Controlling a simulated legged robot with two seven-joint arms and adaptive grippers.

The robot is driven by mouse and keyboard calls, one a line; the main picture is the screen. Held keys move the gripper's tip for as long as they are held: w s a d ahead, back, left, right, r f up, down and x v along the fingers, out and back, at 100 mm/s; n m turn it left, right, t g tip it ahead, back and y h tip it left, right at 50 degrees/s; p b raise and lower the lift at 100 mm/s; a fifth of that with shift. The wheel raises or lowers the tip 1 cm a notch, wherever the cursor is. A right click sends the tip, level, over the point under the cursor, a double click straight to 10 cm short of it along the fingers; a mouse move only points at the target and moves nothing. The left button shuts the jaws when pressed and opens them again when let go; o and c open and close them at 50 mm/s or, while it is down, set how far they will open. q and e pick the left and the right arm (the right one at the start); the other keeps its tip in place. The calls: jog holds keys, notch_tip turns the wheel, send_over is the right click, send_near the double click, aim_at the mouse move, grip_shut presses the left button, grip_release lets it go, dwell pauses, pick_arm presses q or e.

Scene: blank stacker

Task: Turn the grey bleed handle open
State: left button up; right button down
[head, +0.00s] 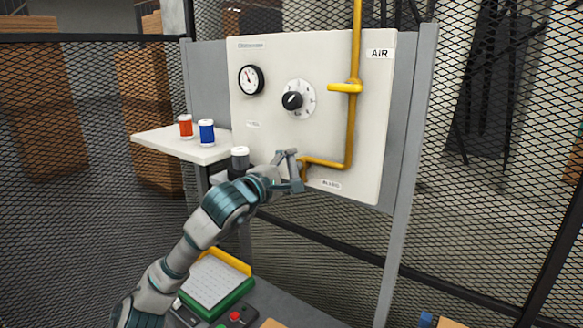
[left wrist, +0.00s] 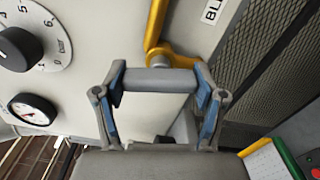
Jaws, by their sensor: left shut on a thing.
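The grey bleed handle (left wrist: 158,80) is a short grey bar at the end of the yellow pipe (left wrist: 158,30), seen in the left wrist view. It lies crosswise between the blue-padded fingertips of my left gripper (left wrist: 160,84), which is shut on it. In the head view my left gripper (head: 291,170) is at the lower part of the white panel (head: 270,55), left of the yellow pipe's lower end (head: 325,162) and the bleed label (head: 331,184). There the gripper mostly hides the handle. My right gripper is in neither view.
The panel carries a gauge (head: 250,79), a black-knobbed dial (head: 299,98) and a yellow lever (head: 345,87). A shelf (head: 165,148) on the left holds a red jar (head: 185,126) and a blue jar (head: 206,133). A green tray (head: 237,295) sits below. Mesh fencing stands behind.

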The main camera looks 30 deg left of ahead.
pick_arm(q)
jog(key=shift+f+m, duration=0.15)
jog(key=shift+m, duration=1.05)
jog(key=shift+w+d+f+p, duration=0.1)
jog(key=shift+f+p, duration=0.05)
jog(key=shift+p, duration=0.15)
jog(key=o, duration=1.1)
jog(key=shift+o, duration=0.2)
jog(key=shift+r, duration=0.2)
jog(key=shift+s, duration=0.3)
jog(key=s+a, duration=0.1)
jog(key=s, duration=1)
jog(key=shift+s+f, duration=0.15)
jog(key=shift+s, duration=0.05)
